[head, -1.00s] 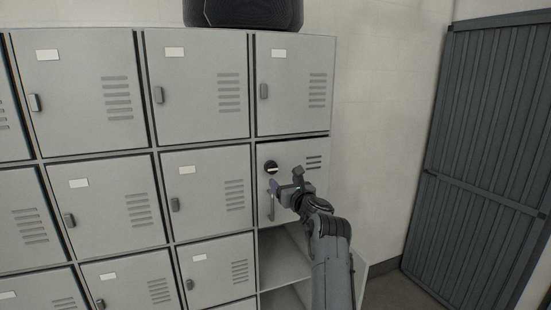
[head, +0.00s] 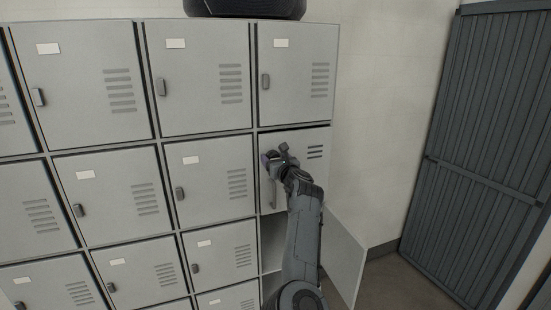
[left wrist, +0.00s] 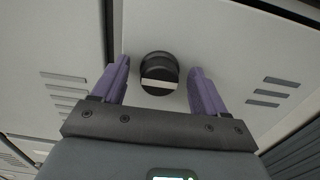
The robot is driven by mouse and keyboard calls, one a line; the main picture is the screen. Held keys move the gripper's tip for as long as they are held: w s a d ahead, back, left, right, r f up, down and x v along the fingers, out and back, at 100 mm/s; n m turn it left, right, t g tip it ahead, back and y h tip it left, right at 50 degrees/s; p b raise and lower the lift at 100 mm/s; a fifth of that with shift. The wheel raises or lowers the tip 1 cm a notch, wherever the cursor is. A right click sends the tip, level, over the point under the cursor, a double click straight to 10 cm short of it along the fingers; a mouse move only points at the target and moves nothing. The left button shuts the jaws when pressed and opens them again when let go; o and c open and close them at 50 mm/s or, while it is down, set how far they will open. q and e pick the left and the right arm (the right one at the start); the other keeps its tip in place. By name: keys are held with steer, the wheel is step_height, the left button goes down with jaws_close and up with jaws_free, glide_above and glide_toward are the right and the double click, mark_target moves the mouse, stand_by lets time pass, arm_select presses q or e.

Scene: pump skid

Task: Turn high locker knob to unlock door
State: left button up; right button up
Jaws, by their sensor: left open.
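The locker door (head: 317,172) with the knob is in the right column, second row from the top, and looks closed. Its round black knob (left wrist: 159,72) has a pale bar across it and shows in the left wrist view. My left gripper (head: 272,160) is in front of this door and hides the knob in the head view. In the left wrist view its purple fingers (left wrist: 160,80) are open, one on each side of the knob, with gaps to both sides. No contact shows. A vertical handle (head: 274,193) is just below the gripper. My right gripper is out of view.
Below, an open compartment (head: 272,243) has its door (head: 344,250) swung out to the right, close to my arm. Closed grey lockers (head: 197,80) fill the left. A dark round object (head: 245,8) sits on top. A grey slatted panel (head: 480,150) stands at the right.

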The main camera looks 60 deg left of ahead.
arm_select(q)
steer(key=c, duration=1)
steer(key=m+b, duration=0.2)
steer(key=shift+w+f+m, duration=0.1)
steer(key=shift+f+m, duration=0.05)
steer(key=shift+m, duration=0.25)
steer(key=shift+c, duration=0.2)
steer(key=shift+w+f+m+b, duration=0.1)
steer(key=shift+m+b, duration=0.2)
steer(key=shift+m, duration=3.5)
steer(key=shift+w+m+b, duration=0.1)
steer(key=shift+m+b, duration=0.15)
steer(key=shift+m, duration=3.55)
